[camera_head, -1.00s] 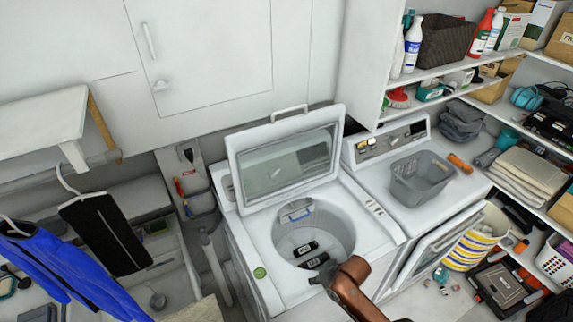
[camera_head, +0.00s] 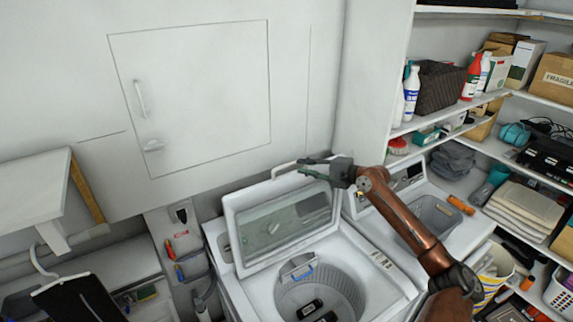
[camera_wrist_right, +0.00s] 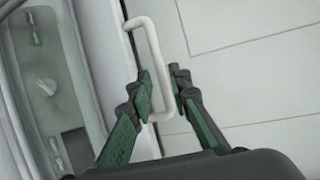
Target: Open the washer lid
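The washer (camera_head: 386,273) has its lid (camera_head: 241,256) raised, tilted back, with the round drum (camera_head: 342,283) exposed. The lid's handle (camera_head: 284,169) is at its top edge. My right gripper (camera_head: 303,168) is at the handle, reaching in from the right. In the right wrist view, the white handle (camera_wrist_right: 153,42) passes between the two fingers of my right gripper (camera_wrist_right: 160,73). A gap shows between the fingertips, so the gripper is open around the handle; contact is unclear. My left gripper is not in view.
A dryer with a grey basket (camera_head: 433,215) stands to the right, partly behind my right arm. Shelves with bottles (camera_head: 411,92) and boxes are at the right. A white wall cabinet (camera_head: 200,95) is behind the lid. A hanger (camera_head: 43,263) with a dark garment is at left.

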